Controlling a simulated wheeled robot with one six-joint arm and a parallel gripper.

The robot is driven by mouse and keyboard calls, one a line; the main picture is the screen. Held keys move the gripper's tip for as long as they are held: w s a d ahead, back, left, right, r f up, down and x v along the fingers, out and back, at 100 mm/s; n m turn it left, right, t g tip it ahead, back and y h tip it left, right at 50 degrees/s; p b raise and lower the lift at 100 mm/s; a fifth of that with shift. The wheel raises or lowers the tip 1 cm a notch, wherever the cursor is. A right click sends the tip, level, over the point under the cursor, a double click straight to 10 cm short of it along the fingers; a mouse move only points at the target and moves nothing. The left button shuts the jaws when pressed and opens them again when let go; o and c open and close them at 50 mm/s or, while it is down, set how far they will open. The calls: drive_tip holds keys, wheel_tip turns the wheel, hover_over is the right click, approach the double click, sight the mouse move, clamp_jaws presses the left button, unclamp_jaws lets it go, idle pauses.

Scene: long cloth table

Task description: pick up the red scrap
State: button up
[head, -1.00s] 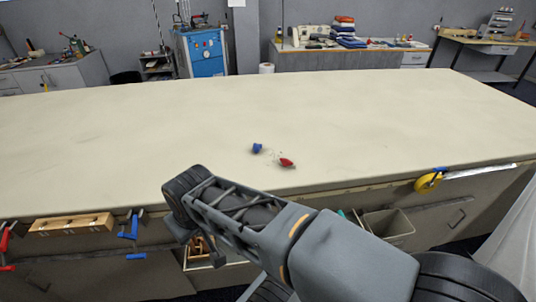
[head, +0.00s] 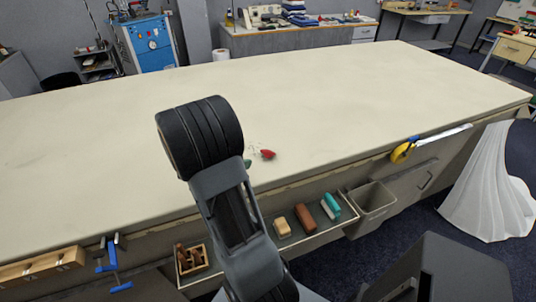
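The red scrap (head: 268,154) is a small crumpled piece lying on the pale cloth table (head: 330,105), near its front edge.
A small green piece (head: 247,163) lies left of the scrap, partly behind my arm. A yellow tape roll (head: 403,152) hangs at the front edge. Below are a shelf with blocks, a grey bin (head: 372,204) and a blue clamp (head: 113,268). The table's right part is clear.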

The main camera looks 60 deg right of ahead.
approach(265, 152)
drive_tip(key=shift+n, duration=0.3)
drive_tip(key=x, duration=0.5)
drive_tip(key=shift+s+r, duration=0.1)
drive_tip(key=shift+r, duration=0.1)
drive_tip(key=shift+w+f+p+x, duration=0.1)
drive_tip(key=shift+p+x, duration=0.25)
drive_tip(key=shift+x, duration=1.1)
drive_tip(key=shift+w+f+p+x, duration=0.15)
drive_tip(key=shift+p+x, duration=0.2)
drive_tip(key=shift+x, duration=1.1)
drive_tip(key=c, duration=1)
drive_tip(key=shift+r, duration=0.1)
